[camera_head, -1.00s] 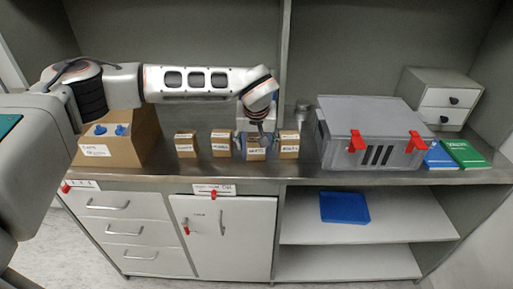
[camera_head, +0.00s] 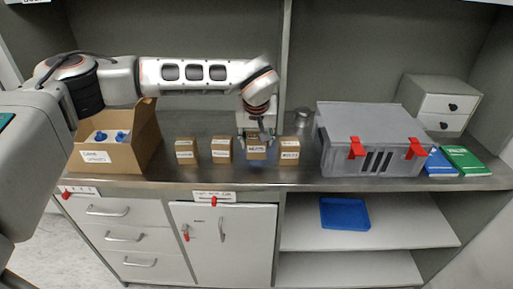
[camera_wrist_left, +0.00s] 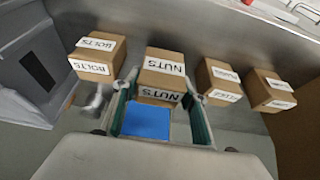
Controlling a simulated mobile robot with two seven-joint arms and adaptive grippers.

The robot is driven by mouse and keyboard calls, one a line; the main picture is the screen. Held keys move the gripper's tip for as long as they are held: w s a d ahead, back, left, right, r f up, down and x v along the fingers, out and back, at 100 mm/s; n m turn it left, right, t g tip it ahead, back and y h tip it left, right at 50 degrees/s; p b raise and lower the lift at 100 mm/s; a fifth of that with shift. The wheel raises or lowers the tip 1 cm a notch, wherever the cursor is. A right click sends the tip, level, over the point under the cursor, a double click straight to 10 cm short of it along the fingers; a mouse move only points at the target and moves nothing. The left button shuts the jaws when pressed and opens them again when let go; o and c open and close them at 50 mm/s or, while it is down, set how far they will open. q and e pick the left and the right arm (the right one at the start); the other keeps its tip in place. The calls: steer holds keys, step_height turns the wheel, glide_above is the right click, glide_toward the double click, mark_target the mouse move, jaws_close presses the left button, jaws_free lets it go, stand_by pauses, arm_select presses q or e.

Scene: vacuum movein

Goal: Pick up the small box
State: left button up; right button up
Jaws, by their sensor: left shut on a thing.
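Several small brown boxes stand in a row on the metal counter (camera_head: 200,180). My left gripper (camera_head: 257,142) points down and is shut on the box labelled NUTS (camera_head: 256,154), third from the left in the head view. In the left wrist view the NUTS box (camera_wrist_left: 163,68) sits between the two fingers of my left gripper (camera_wrist_left: 161,92). In the head view it sits slightly higher than its neighbours and seems a little off the counter. My right gripper is not in view.
A BOLTS box (camera_wrist_left: 97,57) and another small box (camera_head: 221,150) stand close on either side. A large open carton (camera_head: 110,158) with blue-topped items is at left. A grey case (camera_head: 370,135) with red latches is at right. A blue tray (camera_head: 344,213) lies on the shelf below.

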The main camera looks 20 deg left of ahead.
arm_select(q)
step_height(320, 180, up, 16)
steer(key=p, duration=0.1)
steer(key=s+a+f+m, duration=0.1)
steer(key=s+a+f, duration=0.1)
steer(key=s, duration=0.8)
steer(key=s+a+f+m+h, duration=0.1)
steer(key=s+f, duration=0.4)
steer(key=s, duration=0.6)
steer(key=shift+a+f+m, duration=0.2)
steer(key=shift+a+m, duration=0.5)
steer(key=shift+a, duration=0.15)
steer(key=shift+d, duration=0.1)
